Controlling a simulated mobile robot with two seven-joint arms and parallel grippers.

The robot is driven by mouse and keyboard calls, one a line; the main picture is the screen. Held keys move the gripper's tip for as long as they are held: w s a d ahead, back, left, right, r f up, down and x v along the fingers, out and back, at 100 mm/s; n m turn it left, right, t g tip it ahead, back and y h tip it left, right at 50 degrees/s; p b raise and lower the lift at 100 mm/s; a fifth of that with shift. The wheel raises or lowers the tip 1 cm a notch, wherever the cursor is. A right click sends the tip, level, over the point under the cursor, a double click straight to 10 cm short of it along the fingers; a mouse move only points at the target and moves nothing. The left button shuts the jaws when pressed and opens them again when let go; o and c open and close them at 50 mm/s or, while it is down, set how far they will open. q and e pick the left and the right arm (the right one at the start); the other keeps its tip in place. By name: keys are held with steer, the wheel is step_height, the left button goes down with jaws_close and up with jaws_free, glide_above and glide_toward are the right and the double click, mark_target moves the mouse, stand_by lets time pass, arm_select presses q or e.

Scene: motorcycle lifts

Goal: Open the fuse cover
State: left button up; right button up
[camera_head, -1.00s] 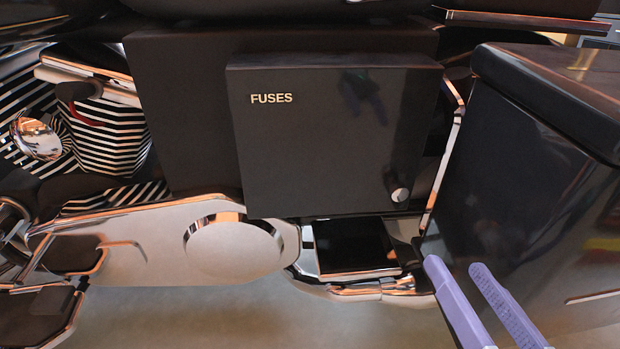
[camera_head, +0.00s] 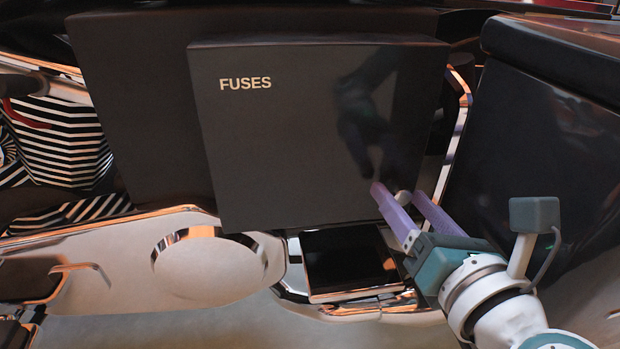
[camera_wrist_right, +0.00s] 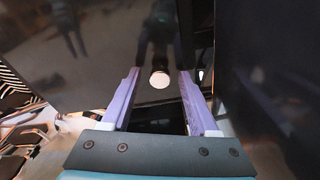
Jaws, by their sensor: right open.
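The fuse cover (camera_head: 300,130) is a dark glossy square panel marked "FUSES", shut flat on the side of the motorcycle. Its small round silver knob (camera_head: 403,197) is at the lower right corner, partly hidden by my fingers. My right gripper (camera_head: 396,190) is open at that corner, with its purple fingers pointing at the cover. In the right wrist view the knob (camera_wrist_right: 159,79) shows between and just beyond the two open fingertips (camera_wrist_right: 159,75). I cannot tell whether any finger touches it. My left gripper is not in view.
A dark glossy box (camera_head: 560,140) stands close to the right of the cover and of my right arm. Chrome trim (camera_head: 455,140) runs between them. A chrome-framed dark step (camera_head: 350,262) lies below the cover. Striped metal parts (camera_head: 60,140) are at the left.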

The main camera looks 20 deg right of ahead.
jaws_close()
stand_by(0.5)
stand_by(0.9)
